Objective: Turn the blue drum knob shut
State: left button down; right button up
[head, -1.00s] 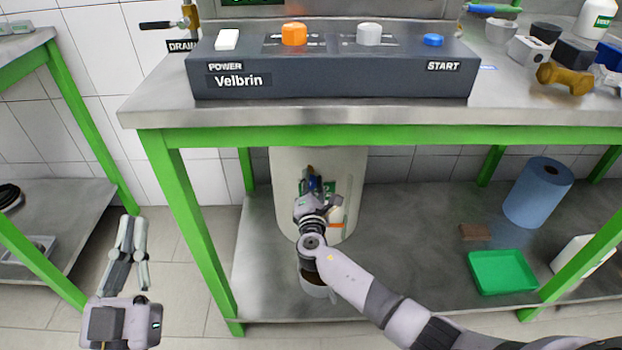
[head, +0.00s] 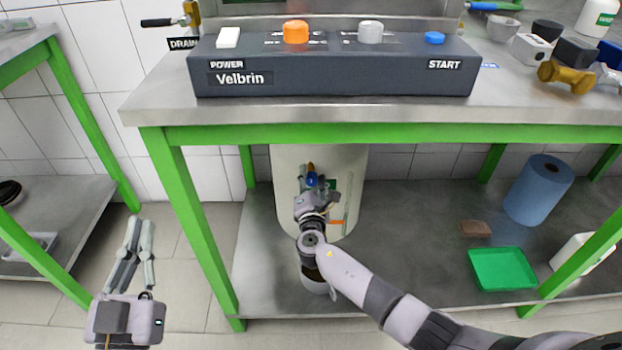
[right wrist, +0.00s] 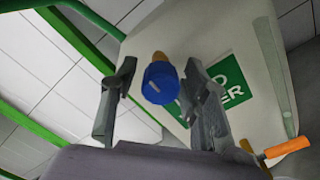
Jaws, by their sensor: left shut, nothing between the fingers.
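The blue drum knob (head: 311,180) sits on the front of the pale drum (head: 291,165) under the bench. In the right wrist view, the round blue knob (right wrist: 159,84) has a white line on its face and an orange-brown piece behind it. My right gripper (head: 316,194) is at the drum's front, just below the knob in the head view. The right wrist view shows its fingers open, one on each side of the knob, with visible gaps. My left gripper (head: 141,224) is shut and empty, over the floor left of the bench.
The green bench frame (head: 190,230) stands between my arms, with its top edge above the right gripper. An orange-tipped handle (right wrist: 287,148) is low right of the knob. A green tray (head: 501,269) lies farther right on the shelf.

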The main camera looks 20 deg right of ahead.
jog(key=shift+o, duration=0.4)
jog(key=v, duration=1.2)
